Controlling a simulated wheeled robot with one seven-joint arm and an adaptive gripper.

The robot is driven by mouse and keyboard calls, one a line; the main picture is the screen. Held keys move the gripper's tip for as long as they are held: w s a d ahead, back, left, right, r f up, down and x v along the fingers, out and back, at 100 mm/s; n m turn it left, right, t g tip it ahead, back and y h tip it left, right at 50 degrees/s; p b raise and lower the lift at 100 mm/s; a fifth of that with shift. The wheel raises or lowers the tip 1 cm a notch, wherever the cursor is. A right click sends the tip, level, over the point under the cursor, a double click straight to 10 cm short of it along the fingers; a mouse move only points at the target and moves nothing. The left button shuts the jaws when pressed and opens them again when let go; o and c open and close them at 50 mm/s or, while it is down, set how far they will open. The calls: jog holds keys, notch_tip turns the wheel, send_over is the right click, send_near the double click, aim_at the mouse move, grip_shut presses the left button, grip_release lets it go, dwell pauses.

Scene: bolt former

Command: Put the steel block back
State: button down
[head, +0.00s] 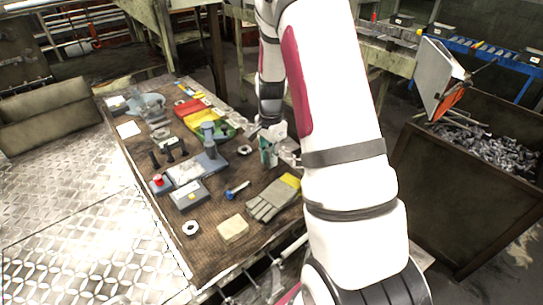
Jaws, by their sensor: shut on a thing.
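My gripper (274,136) hangs over the right side of the brown-topped workbench (209,254), below my dark wrist. It is small in the head view and partly covered by my own arm. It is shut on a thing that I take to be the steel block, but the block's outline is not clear. A green and white object shows right at the gripper; I cannot tell whether they touch. A grey-blue stand (210,150) with a flat base is to the left of the gripper.
A grey box with a red button (158,181), gloves (271,201), a beige block (233,229), a blue-handled tool (237,189) and metal rings (191,228) lie on the bench. Coloured bins (190,107) stand behind. A large bin of metal parts (455,185) is at right.

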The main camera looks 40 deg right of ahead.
aim_at(270, 149)
jog(key=c, duration=1.5)
grip_release()
jog(key=shift+f, duration=0.15)
jog(key=shift+c, duration=0.2)
notch_tip(270, 149, up, 12)
jog(key=shift+r+b, duration=0.15)
jog(key=shift+b, duration=0.85)
jog(key=s+a+r+n+t, duration=0.2)
jog(key=a+r+n, duration=0.2)
jog(key=a+r, duration=0.35)
jog(key=s+a+r+n+t, duration=0.1)
jog(key=s+a+r+n, duration=0.3)
jog(key=s+a+n, duration=0.3)
jog(key=s+a+r+n+t, duration=0.2)
jog(key=s+a+r+n, duration=0.1)
jog(key=s+a+n, duration=0.4)
jog(key=shift+s+a+r+t, duration=0.3)
jog(key=shift+s+r, duration=0.1)
jog(key=shift+s, duration=0.85)
